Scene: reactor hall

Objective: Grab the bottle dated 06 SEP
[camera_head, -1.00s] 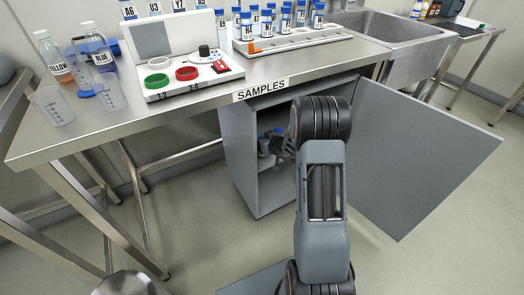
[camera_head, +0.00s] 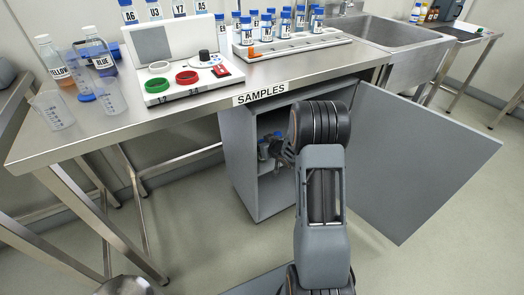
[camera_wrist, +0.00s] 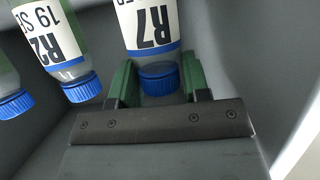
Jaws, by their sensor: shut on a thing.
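A bottle labelled R2 (camera_wrist: 62,50), with a partly visible date beginning 19, stands just left. In the head view my gripper (camera_head: 277,148) is inside the open cabinet (camera_head: 238,165), partly hidden by my arm.
Another blue-capped bottle (camera_wrist: 12,100) is at the wrist view's left edge. The grey cabinet door (camera_head: 425,160) stands open at the right. The steel bench (camera_head: 190,108), marked SAMPLES, is above. A cabinet wall is close on the right in the wrist view.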

